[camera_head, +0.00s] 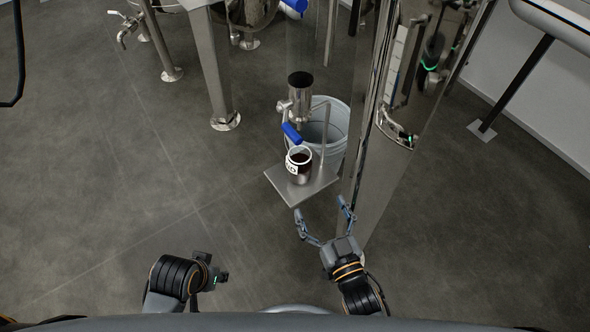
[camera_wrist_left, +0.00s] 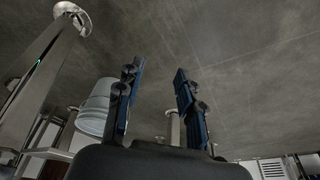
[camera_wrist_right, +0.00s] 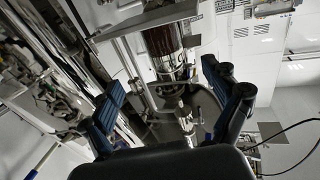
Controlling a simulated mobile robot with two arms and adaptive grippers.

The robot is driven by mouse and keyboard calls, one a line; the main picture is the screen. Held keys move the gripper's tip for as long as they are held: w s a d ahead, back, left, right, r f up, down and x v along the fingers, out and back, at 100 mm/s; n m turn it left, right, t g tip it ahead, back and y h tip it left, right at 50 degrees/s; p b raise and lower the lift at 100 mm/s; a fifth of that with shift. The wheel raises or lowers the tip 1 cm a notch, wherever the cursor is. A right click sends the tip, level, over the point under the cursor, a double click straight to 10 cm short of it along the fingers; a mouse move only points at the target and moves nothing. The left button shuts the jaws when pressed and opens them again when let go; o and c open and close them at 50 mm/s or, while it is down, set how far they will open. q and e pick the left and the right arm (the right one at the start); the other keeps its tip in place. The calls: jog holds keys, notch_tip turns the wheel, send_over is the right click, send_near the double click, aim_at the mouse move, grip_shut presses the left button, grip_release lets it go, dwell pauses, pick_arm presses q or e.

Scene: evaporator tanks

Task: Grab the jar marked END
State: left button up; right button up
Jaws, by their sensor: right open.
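A small jar (camera_head: 302,172) with dark contents and a white label with dark letters stands on a metal plate (camera_head: 291,196). The label is too small to read fully. My right gripper (camera_head: 321,207) is open and empty, in front of the plate and apart from the jar. In the right wrist view the dark red jar (camera_wrist_right: 163,40) shows ahead, between and beyond the spread fingers. My left gripper is low at the left in the head view, its fingers hard to see there. In the left wrist view its fingers (camera_wrist_left: 158,72) are apart with nothing between them.
A blue-handled valve (camera_head: 292,133) is just behind the jar, under a clear column. A white bucket (camera_head: 330,130) stands behind the plate. A tall shiny metal column (camera_head: 378,170) rises close to the right. The floor at left is clear.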

send_near(296, 155)
jog(key=shift+w+a+f+b, duration=0.1)
jog(key=shift+w+f+b, duration=0.35)
jog(key=shift+w, duration=0.25)
jog(key=x, duration=0.2)
jog(key=r+b+x, duration=0.1)
jog(key=x, duration=0.1)
jog(key=shift+w+a, duration=0.25)
jog(key=shift+a, duration=0.05)
jog(key=shift+w+a, duration=0.15)
jog(key=shift+w, duration=0.35)
jog(key=c, duration=1.6)
pick_arm(q)
jog(key=v, duration=0.7)
jog(key=shift+w, duration=0.25)
jog(key=shift+a+r, duration=0.15)
pick_arm(e)
jog(key=shift+r, duration=0.1)
